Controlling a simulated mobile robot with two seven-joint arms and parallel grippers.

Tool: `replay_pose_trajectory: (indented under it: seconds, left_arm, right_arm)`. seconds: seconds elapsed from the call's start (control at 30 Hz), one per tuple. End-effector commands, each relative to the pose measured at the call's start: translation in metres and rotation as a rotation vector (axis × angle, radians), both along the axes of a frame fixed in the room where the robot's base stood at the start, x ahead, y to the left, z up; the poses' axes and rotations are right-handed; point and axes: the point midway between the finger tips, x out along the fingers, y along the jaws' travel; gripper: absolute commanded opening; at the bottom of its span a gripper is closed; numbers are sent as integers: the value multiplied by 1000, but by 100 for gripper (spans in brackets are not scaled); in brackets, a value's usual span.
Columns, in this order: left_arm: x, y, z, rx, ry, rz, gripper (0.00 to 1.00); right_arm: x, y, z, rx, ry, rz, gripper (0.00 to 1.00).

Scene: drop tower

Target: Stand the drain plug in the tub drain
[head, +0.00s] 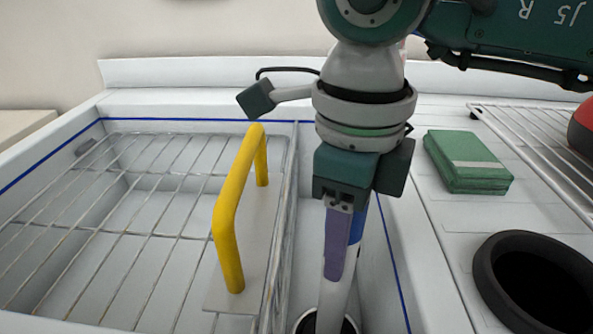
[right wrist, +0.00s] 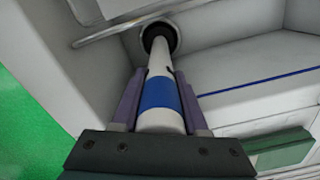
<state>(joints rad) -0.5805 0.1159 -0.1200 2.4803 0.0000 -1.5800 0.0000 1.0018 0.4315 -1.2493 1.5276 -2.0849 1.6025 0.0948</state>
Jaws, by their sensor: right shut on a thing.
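The drain plug (head: 336,297) is a white rod with a blue band, which shows clearly in the right wrist view (right wrist: 159,94). My right gripper (head: 338,275) is shut on it, with a purple finger on each side of the band in the right wrist view (right wrist: 159,100). The plug points down into the tub (head: 372,270), close to upright. A dark round ring (right wrist: 160,36) surrounds its far end at the tub floor. I cannot tell whether this is the drain's rim or the plug's own base, or whether the plug is seated. My left gripper is not in view.
A wire rack (head: 122,236) covers the tub's left part, with a yellow handle (head: 229,225) standing close left of my right gripper. On the right ledge are a green box (head: 467,161), a black round container (head: 490,275), another wire rack (head: 528,135) and a red object (head: 583,130).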

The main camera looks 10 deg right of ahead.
Motion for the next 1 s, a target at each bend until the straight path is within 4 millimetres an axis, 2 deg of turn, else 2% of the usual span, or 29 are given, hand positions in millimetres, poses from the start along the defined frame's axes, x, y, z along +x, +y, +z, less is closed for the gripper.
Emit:
replay_pose_trajectory:
  seconds: [1.0]
  left_arm:
    - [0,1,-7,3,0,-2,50]
  right_arm:
    - [0,0,-5,1,-1,0,0]
